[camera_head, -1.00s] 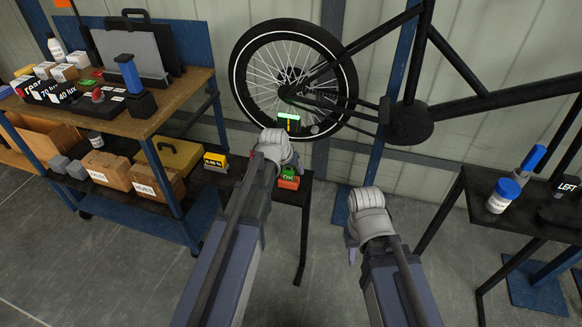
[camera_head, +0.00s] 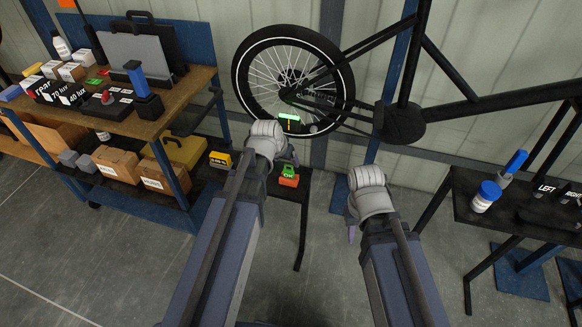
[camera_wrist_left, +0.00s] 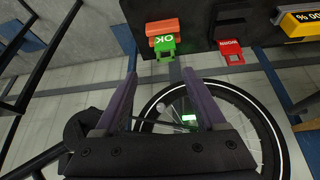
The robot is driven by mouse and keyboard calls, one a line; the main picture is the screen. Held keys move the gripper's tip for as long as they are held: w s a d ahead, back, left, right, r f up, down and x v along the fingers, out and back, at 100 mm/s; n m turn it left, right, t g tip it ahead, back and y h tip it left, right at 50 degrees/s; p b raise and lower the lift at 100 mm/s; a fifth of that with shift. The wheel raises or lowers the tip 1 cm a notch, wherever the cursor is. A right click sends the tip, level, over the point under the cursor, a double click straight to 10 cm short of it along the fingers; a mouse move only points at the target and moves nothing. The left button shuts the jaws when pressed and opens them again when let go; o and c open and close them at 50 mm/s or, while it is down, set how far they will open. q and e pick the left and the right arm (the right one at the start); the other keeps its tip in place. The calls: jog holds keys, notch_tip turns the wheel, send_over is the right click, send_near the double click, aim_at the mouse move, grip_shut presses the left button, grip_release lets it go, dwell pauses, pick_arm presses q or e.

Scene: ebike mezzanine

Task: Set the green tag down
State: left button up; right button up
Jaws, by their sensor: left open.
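The green tag (camera_head: 288,170), marked OK, rests at the orange block (camera_head: 289,181) on the small dark table (camera_head: 306,205). In the left wrist view the green tag (camera_wrist_left: 163,42) appears upside down beside the orange block (camera_wrist_left: 162,28), beyond my fingertips. My left gripper (camera_wrist_left: 163,90) is open, with nothing between its fingers and a gap to the tag. In the head view my left gripper (camera_head: 291,155) is partly hidden behind its own wrist, close to the tag. My right gripper (camera_head: 351,233) hangs over the floor, its fingers mostly hidden.
A red tag (camera_wrist_left: 231,50) and a yellow device (camera_head: 220,160) are also on the dark surface. A bike wheel (camera_head: 293,80) stands behind. A loaded workbench (camera_head: 180,100) is at left; a dark table (camera_head: 465,195) with a blue-lidded bottle (camera_head: 486,196) is at right.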

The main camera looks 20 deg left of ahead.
pick_arm(q)
jog(key=s+d+f+m+g+y, duration=0.1)
jog(key=s+d+g, duration=0.2)
jog(key=s+d, duration=0.3)
jog(key=s+d+f+m+g+y, duration=0.1)
jog(key=s+d+g, duration=0.2)
jog(key=s+d, duration=0.4)
jog(key=s, duration=0.6)
jog(key=shift+s+f, duration=0.2)
jog(key=shift+f, duration=0.05)
jog(key=shift+d+r, duration=0.1)
